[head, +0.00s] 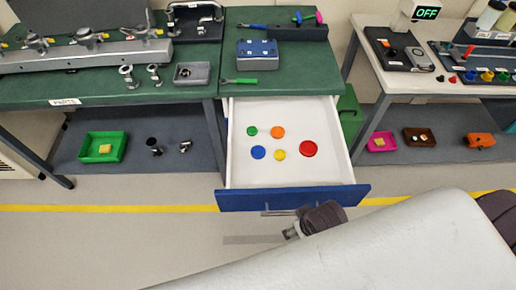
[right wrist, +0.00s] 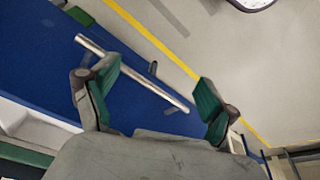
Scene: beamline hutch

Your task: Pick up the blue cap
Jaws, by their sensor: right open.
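The blue cap (head: 258,152) lies flat in the open white-lined drawer (head: 240,178), at front left among the caps. My left gripper is not in view.
The green bench (head: 140,88) above the drawer holds a blue box (head: 257,54), a green-handled tool (head: 239,81) and metal fittings. A green tray (head: 103,147) sits on the lower shelf at left. A white table (head: 460,88) stands at right. Floor before the bench is clear at left.

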